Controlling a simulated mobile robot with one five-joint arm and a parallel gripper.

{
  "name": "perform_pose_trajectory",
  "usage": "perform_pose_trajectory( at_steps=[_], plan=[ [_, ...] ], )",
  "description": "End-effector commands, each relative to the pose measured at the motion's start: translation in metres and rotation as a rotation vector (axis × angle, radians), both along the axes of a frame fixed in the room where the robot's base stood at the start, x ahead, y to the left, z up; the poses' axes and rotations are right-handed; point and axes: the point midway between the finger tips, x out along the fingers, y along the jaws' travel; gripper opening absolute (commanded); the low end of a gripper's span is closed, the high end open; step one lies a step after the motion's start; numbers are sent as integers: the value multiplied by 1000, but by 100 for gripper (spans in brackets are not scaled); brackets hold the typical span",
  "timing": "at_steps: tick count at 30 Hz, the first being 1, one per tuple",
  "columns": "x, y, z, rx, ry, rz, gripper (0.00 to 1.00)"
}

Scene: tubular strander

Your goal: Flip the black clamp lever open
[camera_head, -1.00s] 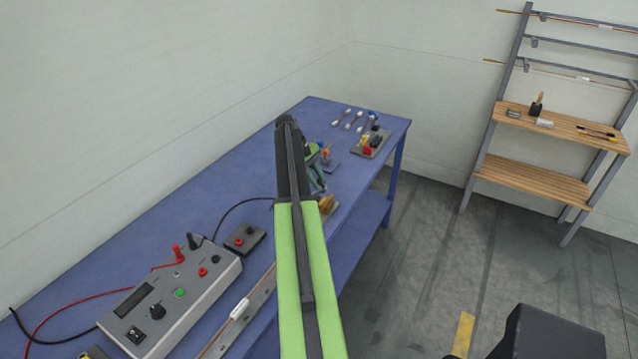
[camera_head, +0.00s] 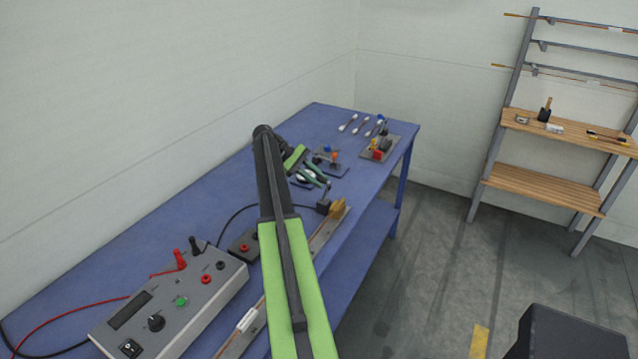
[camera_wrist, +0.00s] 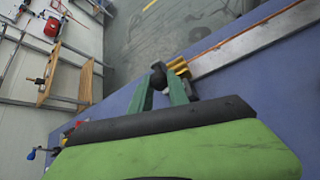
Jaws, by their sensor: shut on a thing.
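My gripper (camera_head: 324,187) has dark green fingers and shows beyond my green and black arm. In the wrist view, its fingertips (camera_wrist: 160,82) are closed around a small black piece, which appears to be the black clamp lever (camera_wrist: 158,69). The lever sits right beside a yellow clamp body (camera_wrist: 178,66) at the end of a grey rail. In the head view, a black piece (camera_head: 323,206) shows just below the fingertips, next to the yellow clamp (camera_head: 338,208). The lever's hinge and exact angle are hidden or too small to tell.
The grey rail (camera_head: 322,236) carries a copper-coloured rod along the blue bench (camera_head: 190,190). A grey meter box (camera_head: 170,310) with red and black leads stands at near left. Small fixtures (camera_head: 380,150) are at the bench's far end. A wooden shelf rack (camera_head: 560,130) stands right.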

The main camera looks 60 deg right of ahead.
Motion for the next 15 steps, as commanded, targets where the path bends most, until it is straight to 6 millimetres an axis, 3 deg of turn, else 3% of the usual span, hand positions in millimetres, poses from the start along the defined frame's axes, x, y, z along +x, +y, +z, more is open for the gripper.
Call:
perform_pose_trajectory(
  at_steps=[12, 13, 15],
  plan=[
    [-3, -1, -1, 3, 4, -3, 0],
    [-3, -2, -1, 3, 4, -3, 24],
    [-3, -2, -1, 2, 5, -4, 33]
  ],
)
